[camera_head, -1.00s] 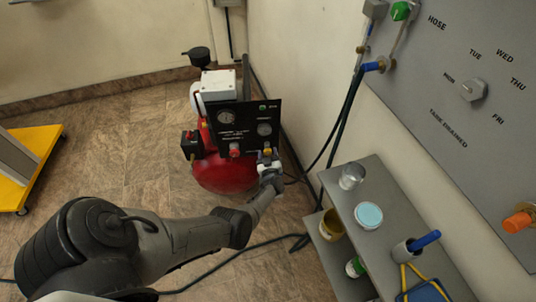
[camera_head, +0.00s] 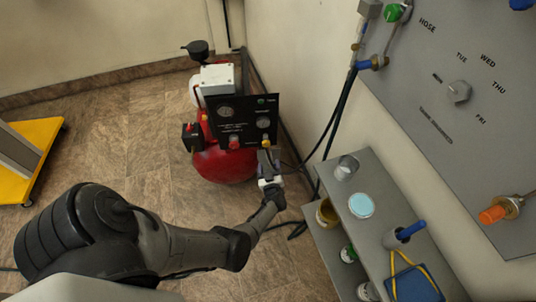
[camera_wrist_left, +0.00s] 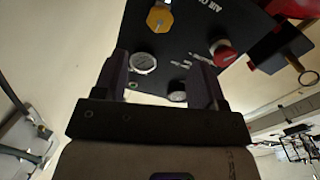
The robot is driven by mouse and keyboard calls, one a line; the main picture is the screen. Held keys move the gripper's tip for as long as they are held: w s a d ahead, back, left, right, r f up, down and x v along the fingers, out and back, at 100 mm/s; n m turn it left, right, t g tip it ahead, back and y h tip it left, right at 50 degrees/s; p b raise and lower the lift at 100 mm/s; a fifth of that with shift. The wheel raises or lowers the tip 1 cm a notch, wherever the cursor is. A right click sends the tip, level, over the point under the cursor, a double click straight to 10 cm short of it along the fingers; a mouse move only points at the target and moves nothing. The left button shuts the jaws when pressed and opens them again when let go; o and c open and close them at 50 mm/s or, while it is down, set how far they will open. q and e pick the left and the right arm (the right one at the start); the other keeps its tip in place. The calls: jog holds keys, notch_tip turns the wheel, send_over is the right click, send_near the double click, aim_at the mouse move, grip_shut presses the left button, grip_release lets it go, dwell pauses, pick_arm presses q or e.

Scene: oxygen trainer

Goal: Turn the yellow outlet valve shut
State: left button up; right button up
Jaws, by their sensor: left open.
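The yellow outlet valve (camera_head: 266,141) is a small knob at the lower right of the black compressor panel (camera_head: 248,107). In the left wrist view the yellow valve (camera_wrist_left: 159,19) is at the top, beyond the fingertips and apart from them. My left gripper (camera_head: 267,160) is just below the valve in the head view. In the left wrist view the left gripper (camera_wrist_left: 160,66) is open, with its two dark fingers apart and nothing held between them. A gauge shows between the fingers. My right gripper is not in view.
A red knob (camera_head: 234,143) sits left of the valve on the same panel. The red tank (camera_head: 221,168) is beneath. Dark hoses run along the wall at right. A grey shelf (camera_head: 384,205) with jars stands at lower right.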

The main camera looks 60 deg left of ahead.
pick_arm(q)
jog(key=shift+v, duration=1.55)
jog(key=shift+a+r, duration=0.1)
